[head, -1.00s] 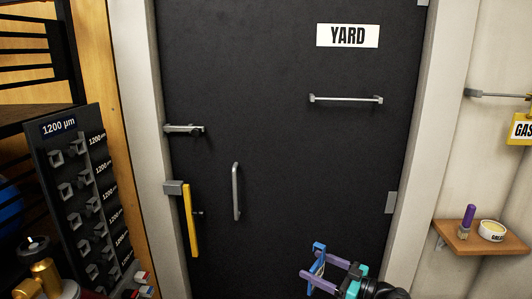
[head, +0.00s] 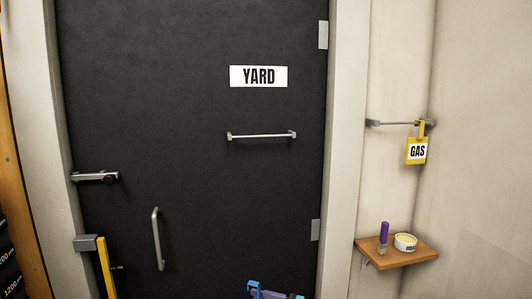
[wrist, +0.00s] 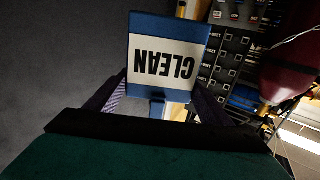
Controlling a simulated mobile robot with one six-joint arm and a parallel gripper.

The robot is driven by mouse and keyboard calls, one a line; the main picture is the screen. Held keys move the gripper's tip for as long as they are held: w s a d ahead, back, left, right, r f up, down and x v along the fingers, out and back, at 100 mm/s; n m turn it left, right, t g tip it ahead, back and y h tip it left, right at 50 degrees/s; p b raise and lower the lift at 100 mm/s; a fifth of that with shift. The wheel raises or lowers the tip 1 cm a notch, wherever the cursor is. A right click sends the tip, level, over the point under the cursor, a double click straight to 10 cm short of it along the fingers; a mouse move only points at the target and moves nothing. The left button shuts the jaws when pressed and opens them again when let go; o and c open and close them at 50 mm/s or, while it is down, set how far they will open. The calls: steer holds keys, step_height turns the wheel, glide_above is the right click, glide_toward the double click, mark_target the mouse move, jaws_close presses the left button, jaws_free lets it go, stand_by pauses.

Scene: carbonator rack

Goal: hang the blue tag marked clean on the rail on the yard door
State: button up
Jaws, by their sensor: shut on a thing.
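The blue tag (wrist: 168,28) shows in the wrist view with a white label reading CLEAN, upside down in that picture. My gripper (wrist: 155,100) is shut on it, one purple finger on either side. In the head view only the top of my gripper (head: 272,293) shows at the bottom edge, with a bit of blue beside it. The dark yard door (head: 190,110) carries a white YARD sign (head: 258,76). Below the sign is a thin metal rail (head: 262,136) on two end brackets, with nothing hanging on it. My gripper is well below the rail.
A yellow GAS tag (head: 417,150) hangs on another rail (head: 393,123) on the right wall. Below it a wooden shelf (head: 390,262) holds a purple-handled brush (head: 384,235) and a small tub (head: 405,242). The door has a latch (head: 95,176), a handle (head: 157,240) and a yellow bar (head: 106,268).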

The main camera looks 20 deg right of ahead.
steer(key=d, duration=0.6)
steer(key=shift+d, duration=0.3)
steer(key=shift+s, duration=0.1)
